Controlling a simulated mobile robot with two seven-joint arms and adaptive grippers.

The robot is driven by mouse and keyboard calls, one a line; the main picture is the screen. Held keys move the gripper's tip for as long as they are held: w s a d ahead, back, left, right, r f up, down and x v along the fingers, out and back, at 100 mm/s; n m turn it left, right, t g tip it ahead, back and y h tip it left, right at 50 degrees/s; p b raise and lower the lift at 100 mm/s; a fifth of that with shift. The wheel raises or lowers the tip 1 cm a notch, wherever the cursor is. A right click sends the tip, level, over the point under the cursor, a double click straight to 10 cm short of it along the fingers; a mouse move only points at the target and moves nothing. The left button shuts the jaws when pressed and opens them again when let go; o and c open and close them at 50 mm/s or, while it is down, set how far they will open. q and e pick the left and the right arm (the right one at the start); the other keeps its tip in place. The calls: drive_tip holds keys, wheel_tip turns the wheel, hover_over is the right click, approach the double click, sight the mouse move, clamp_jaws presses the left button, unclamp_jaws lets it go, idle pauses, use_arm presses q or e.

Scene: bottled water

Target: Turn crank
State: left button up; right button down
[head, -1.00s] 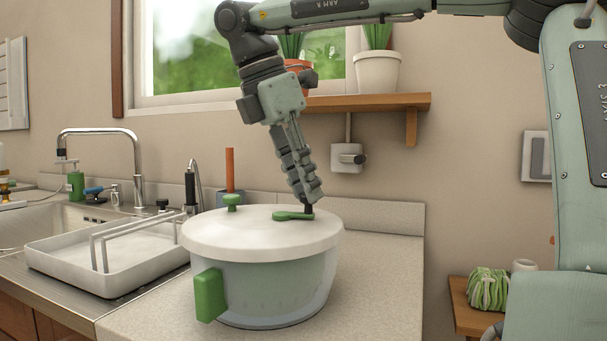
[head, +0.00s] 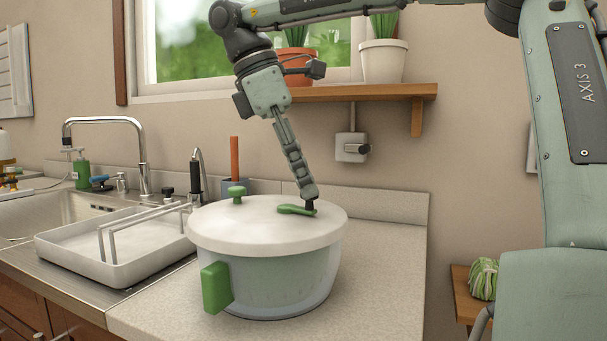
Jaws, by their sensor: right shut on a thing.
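A salad-spinner-like pot (head: 275,285) with a clear body, a white lid (head: 262,232) and a green side handle (head: 216,287) stands on the counter. A green crank (head: 293,210) lies on top of the lid, with a dark knob at its right end. My right gripper (head: 310,203) points down from above and is shut on the crank's knob; its fingers partly hide the knob. My left gripper is not in view.
A white dish tray with a rail (head: 100,265) sits left of the pot beside the sink (head: 60,208). A faucet (head: 140,150) rises behind it. A wooden shelf with potted plants (head: 383,60) hangs above. The counter right of the pot (head: 385,260) is clear.

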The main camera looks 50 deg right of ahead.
drive_tip(key=c, duration=1.3)
unclamp_jaws()
